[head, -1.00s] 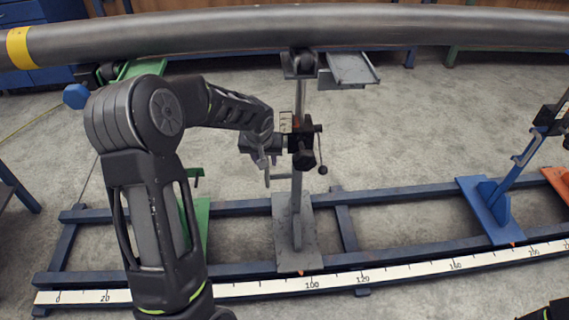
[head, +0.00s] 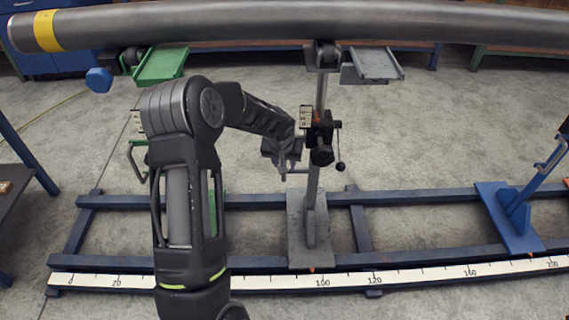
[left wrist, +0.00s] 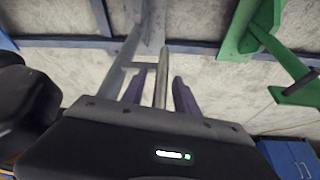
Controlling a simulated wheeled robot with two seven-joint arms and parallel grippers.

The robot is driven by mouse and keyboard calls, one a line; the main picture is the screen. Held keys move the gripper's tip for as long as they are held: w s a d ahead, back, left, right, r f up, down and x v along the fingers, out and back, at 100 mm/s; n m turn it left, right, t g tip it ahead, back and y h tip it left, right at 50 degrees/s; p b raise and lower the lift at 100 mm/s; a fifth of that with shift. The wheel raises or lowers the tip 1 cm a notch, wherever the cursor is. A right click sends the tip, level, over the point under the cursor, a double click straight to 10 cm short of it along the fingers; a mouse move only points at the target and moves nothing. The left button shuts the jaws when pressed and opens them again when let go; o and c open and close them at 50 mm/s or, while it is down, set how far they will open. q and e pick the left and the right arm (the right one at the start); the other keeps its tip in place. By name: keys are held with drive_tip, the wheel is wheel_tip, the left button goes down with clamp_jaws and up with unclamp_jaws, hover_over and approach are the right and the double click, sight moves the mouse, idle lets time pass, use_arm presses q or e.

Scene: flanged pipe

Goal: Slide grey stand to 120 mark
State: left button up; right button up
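The grey stand (head: 310,228) stands upright on the blue rails under the pipe. Its orange pointer is at the scale (head: 419,277), slightly left of the 100 label and well left of 120. My left gripper (head: 284,160) is left of the stand's post, at its handle. In the left wrist view, my left gripper's two fingers (left wrist: 159,92) are apart, with the grey handle bar (left wrist: 162,72) running between them and gaps showing on both sides. The black clamp (head: 320,135) on the post is just right of the gripper. My right gripper is out of view.
A long grey pipe (head: 250,25) lies across the top, over the stand's roller. A green stand (head: 163,65) is to the left, partly behind my arm. A blue stand (head: 512,215) is to the right near 180. The rails between grey and blue stands are clear.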

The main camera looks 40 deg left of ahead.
use_arm(q)
drive_tip(key=shift+c, duration=0.3)
clamp_jaws()
idle(1.2)
